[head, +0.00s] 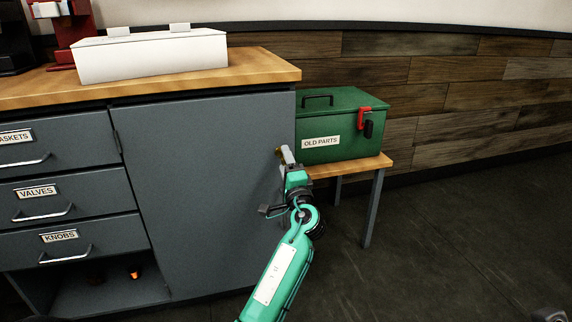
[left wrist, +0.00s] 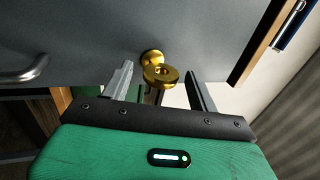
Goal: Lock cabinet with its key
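The grey cabinet (head: 205,190) has a flat door that looks closed under the wooden top. A brass key (left wrist: 161,76) with a round bow sits at the brass lock (left wrist: 151,57) in the left wrist view. My left gripper (head: 284,155) is at the right edge of the cabinet door. In the left wrist view its two fingers (left wrist: 160,90) are apart, with the key bow between them and a gap on each side. My right gripper is not seen.
Drawers labelled gaskets, valves and knobs (head: 59,237) are at the left. A white box (head: 150,55) stands on the wooden counter (head: 262,68). A green "old parts" toolbox (head: 335,127) sits on a low table (head: 372,164) close to the gripper. The floor at right is mostly clear.

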